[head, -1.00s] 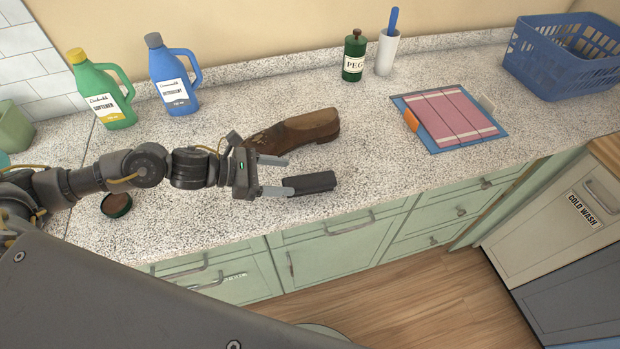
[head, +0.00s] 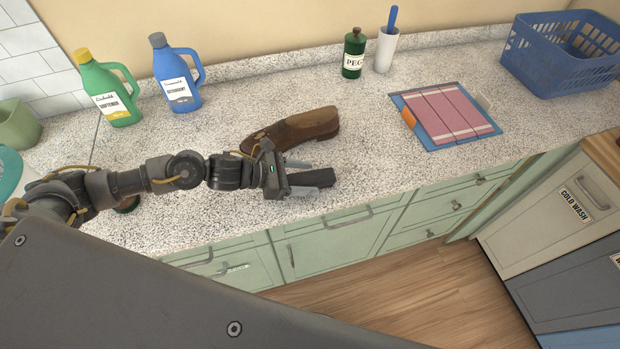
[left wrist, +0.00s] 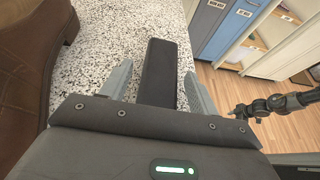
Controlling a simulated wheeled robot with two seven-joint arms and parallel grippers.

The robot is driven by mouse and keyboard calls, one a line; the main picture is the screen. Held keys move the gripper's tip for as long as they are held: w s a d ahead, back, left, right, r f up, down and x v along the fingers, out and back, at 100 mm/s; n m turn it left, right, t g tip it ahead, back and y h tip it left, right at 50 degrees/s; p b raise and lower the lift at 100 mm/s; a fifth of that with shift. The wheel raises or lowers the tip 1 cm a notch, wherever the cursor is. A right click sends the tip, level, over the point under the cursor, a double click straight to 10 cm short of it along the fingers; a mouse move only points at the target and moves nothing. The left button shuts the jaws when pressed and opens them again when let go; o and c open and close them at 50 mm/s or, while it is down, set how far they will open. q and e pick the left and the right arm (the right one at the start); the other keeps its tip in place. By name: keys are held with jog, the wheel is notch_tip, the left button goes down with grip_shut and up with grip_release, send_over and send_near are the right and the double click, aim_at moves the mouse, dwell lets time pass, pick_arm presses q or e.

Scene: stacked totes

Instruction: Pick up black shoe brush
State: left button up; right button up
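The black shoe brush (head: 312,179) lies on the speckled counter near its front edge. It also shows in the left wrist view (left wrist: 160,75), pointing away between the fingers. My left gripper (head: 305,178) is open, with one finger on each side of the brush's near part. In the left wrist view the gripper (left wrist: 158,88) shows a gap between the left finger and the brush, and a smaller one on the right. The brush's near end is hidden behind the gripper body.
A brown shoe (head: 292,130) lies just behind the gripper. A pink-striped folded cloth on a blue board (head: 448,115) is to the right. Bottles (head: 178,80) stand along the wall, and a blue basket (head: 560,60) is far right. Counter between brush and board is clear.

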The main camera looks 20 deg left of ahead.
aim_at(304, 179)
pick_arm(q)
jog(key=c, duration=0.9)
jog(key=shift+r+b, duration=0.45)
jog(key=r, duration=0.1)
jog(key=r+b, duration=0.1)
jog(key=shift+s+d+r+b, duration=0.1)
jog(key=shift+s+r+b, duration=0.15)
jog(key=shift+r+b, duration=0.05)
jog(key=s+d+r+p, duration=0.1)
jog(key=s+r+p, duration=0.1)
jog(key=s+r, duration=0.1)
jog(key=s+d+r+p, duration=0.1)
jog(key=s+r+p, duration=0.1)
jog(key=s, duration=0.3)
jog(key=s+d+r+p, duration=0.2)
jog(key=s+r+p, duration=0.1)
jog(key=s+r, duration=0.1)
jog(key=shift+s+d+r, duration=0.1)
jog(key=shift+s+r, duration=0.15)
jog(key=shift+s, duration=0.15)
